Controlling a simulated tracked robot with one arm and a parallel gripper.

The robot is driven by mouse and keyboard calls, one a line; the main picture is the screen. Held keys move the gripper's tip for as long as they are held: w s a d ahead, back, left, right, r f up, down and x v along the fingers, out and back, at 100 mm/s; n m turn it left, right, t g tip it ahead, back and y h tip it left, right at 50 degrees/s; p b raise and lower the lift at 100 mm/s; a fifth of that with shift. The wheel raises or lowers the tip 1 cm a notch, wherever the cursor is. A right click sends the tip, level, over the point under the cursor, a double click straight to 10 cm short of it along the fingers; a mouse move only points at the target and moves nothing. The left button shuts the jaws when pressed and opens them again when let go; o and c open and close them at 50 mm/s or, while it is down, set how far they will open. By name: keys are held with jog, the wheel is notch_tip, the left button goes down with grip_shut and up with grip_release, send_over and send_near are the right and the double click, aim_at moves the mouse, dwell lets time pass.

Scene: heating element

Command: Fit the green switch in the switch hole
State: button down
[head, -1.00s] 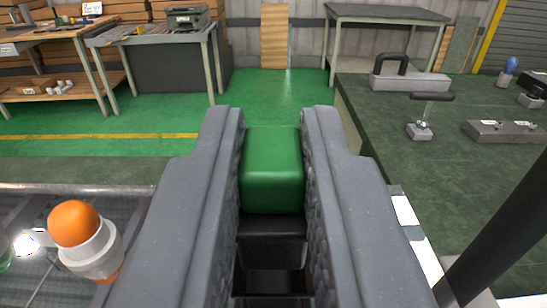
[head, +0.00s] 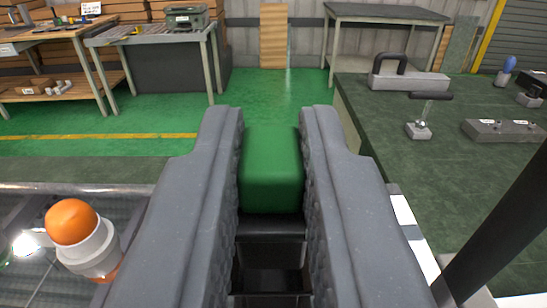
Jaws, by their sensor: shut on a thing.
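My gripper (head: 271,125) is in the middle of the head view, with its two grey fingers shut on the green switch (head: 272,170). The switch is a rounded green block with a dark lower body (head: 271,255), held between the fingers. I do not see a switch hole that I can make out in this view. What lies directly under the gripper is hidden by the fingers and the switch.
A dark green table (head: 450,190) on the right bears a block with a black handle (head: 408,80), a small T-handled piece (head: 420,128) and a grey block (head: 503,131). An orange-topped white lamp (head: 80,240) stands at lower left. Workbenches (head: 160,45) stand behind the green floor.

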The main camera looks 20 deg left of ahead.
aim_at(272, 263)
jog(key=shift+f+b, duration=0.65)
jog(key=shift+f, duration=0.95)
jog(key=c, duration=1.3)
grip_release()
jog(key=shift+s, duration=0.1)
jog(key=b+v, duration=0.2)
jog(key=v, duration=1.1)
jog(key=shift+s+d, duration=0.2)
jog(key=shift+s, duration=0.05)
jog(key=shift+f, duration=0.1)
